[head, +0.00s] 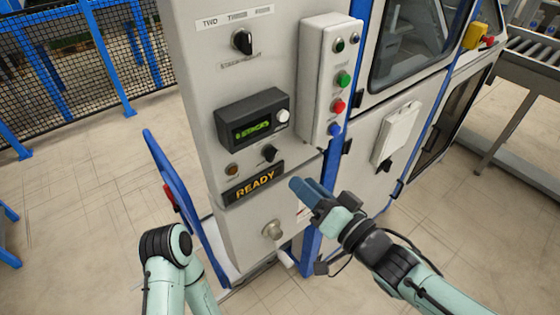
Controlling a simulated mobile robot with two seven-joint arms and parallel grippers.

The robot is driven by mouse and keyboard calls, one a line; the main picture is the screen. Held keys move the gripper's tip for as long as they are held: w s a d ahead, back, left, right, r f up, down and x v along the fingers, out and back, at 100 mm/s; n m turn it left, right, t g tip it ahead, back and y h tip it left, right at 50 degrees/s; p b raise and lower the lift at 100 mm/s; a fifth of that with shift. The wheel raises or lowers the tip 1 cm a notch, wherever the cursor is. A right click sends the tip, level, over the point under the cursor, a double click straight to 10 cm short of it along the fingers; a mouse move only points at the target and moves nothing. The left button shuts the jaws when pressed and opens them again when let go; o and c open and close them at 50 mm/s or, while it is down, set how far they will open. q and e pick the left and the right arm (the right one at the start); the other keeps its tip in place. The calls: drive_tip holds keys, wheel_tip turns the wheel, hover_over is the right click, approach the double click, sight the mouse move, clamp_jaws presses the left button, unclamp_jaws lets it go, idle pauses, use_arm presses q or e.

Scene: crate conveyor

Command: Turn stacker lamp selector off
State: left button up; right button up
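A small black rotary knob (269,153) sits on the lower part of the grey cabinet front, right of a dim amber lamp (232,170). A larger black selector (243,41) is near the top, under a strip reading TWO, THREE and a third word. My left gripper is out of view; only part of the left arm shows.
A display box (252,119) with green text sits above the small knob, and a READY sign (254,184) below it. A white button box (331,80) with green and red buttons juts out at right. A blue bar (173,195) stands at left.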

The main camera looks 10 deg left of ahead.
sight(274, 158)
drive_tip(key=x, duration=0.9)
drive_tip(key=shift+w+a, duration=0.1)
drive_tip(key=shift+w, duration=0.15)
clamp_jaws()
